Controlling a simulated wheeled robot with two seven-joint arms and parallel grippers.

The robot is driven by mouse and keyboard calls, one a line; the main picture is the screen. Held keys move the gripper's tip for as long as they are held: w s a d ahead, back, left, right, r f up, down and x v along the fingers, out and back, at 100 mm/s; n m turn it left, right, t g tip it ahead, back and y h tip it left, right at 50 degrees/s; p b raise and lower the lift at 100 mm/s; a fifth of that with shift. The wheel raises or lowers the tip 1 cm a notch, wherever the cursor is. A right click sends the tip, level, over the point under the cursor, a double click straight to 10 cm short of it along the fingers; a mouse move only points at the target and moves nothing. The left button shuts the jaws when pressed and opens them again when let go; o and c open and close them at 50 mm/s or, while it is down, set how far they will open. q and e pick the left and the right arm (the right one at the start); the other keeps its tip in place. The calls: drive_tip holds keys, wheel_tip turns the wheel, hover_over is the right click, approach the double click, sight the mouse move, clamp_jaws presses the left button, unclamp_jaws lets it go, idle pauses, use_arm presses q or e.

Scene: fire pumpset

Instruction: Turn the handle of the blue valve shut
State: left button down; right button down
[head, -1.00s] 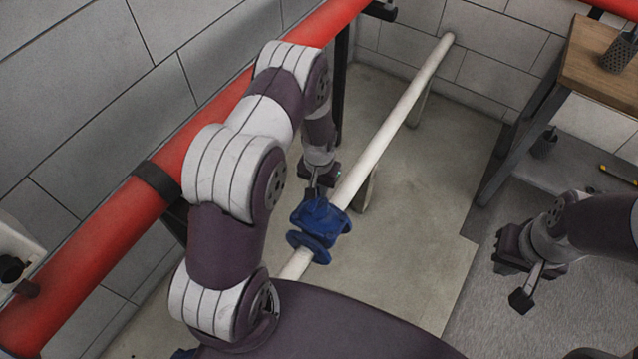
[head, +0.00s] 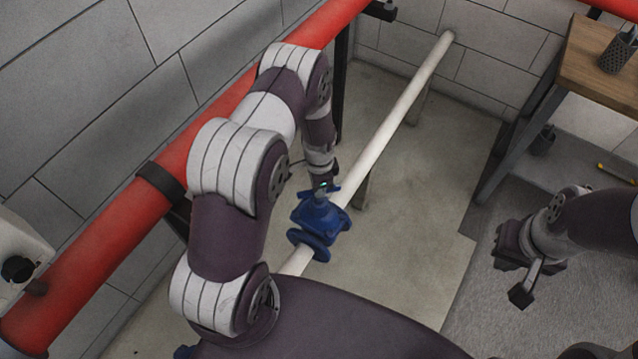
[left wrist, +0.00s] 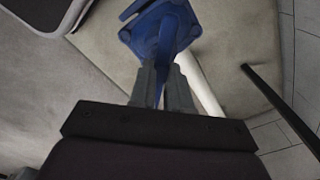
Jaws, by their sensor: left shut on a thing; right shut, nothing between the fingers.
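My left gripper (left wrist: 162,88) is shut on the handle, whose thin blue edge shows between the fingers in the left wrist view. The valve body (left wrist: 158,28) shows beyond the fingers there. In the head view the left fingers are mostly hidden at the handle. My right gripper (head: 523,291) is shut and empty, hanging at the right, away from the valve.
The white pipe (head: 408,98) runs from the valve to the far wall. A thick red pipe (head: 105,240) runs along the left wall, behind my left arm. A wooden-topped table (head: 590,58) with a dark mesh cup (head: 616,52) stands at the right. The floor between is clear.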

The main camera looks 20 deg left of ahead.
use_arm(q)
drive_tip(key=m, duration=0.4)
drive_tip(key=shift+m, duration=0.3)
drive_tip(key=m, duration=0.4)
drive_tip(key=shift+p, duration=0.35)
drive_tip(key=shift+m, duration=0.3)
drive_tip(key=c, duration=1.1)
unclamp_jaws()
wheel_tip(320, 180, up, 13)
drive_tip(key=shift+d+p, duration=0.1)
drive_tip(key=shift+p, duration=0.35)
